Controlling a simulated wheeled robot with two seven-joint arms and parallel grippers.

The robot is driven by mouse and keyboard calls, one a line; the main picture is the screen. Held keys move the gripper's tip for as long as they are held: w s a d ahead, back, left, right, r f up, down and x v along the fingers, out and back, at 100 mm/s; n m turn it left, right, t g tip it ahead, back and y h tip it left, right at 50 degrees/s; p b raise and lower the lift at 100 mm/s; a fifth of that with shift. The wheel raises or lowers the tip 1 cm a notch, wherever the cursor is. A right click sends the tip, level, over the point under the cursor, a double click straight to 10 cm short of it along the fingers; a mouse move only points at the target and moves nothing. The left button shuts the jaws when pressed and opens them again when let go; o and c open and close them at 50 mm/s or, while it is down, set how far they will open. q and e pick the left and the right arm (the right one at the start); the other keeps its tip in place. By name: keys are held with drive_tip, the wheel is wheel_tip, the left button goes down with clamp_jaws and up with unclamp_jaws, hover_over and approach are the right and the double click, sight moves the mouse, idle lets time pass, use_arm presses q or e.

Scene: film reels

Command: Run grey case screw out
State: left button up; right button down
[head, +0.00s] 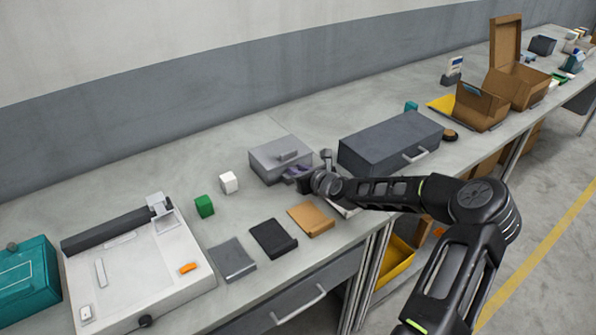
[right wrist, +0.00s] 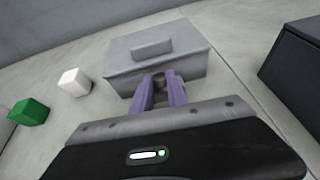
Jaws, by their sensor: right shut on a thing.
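The grey case (head: 265,156) stands on the bench near the middle of the head view, with a raised block on its lid; it also shows in the right wrist view (right wrist: 120,62). The screw (right wrist: 159,84) is a small brownish knob at the case's front face. My right gripper (head: 298,172) is at that front face, and its purple fingers (right wrist: 161,88) are shut on the screw. The fingers hide most of the screw, and I cannot tell how far it stands out. My left gripper is not in view.
A dark grey case with a handle (head: 385,143) stands close to the right of my gripper. A white cube (head: 228,183) and a green cube (head: 204,206) are to the left. A black flat piece (head: 272,238) and a tan one (head: 311,219) lie in front.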

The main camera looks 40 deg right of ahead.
idle(0.3)
drive_tip(key=shift+d+f+n+y+b, duration=0.15)
drive_tip(key=shift+f+n+y+b, duration=0.2)
drive_tip(key=shift+n+y+b, duration=0.5)
drive_tip(key=shift+d+y+b, duration=0.15)
drive_tip(key=shift+y+b, duration=0.1)
drive_tip(key=shift+b, duration=0.25)
drive_tip(key=shift+r+n+y, duration=0.3)
drive_tip(key=shift+n+y, duration=0.45)
drive_tip(key=shift+y, duration=0.05)
drive_tip(key=c, duration=1.3)
unclamp_jaws()
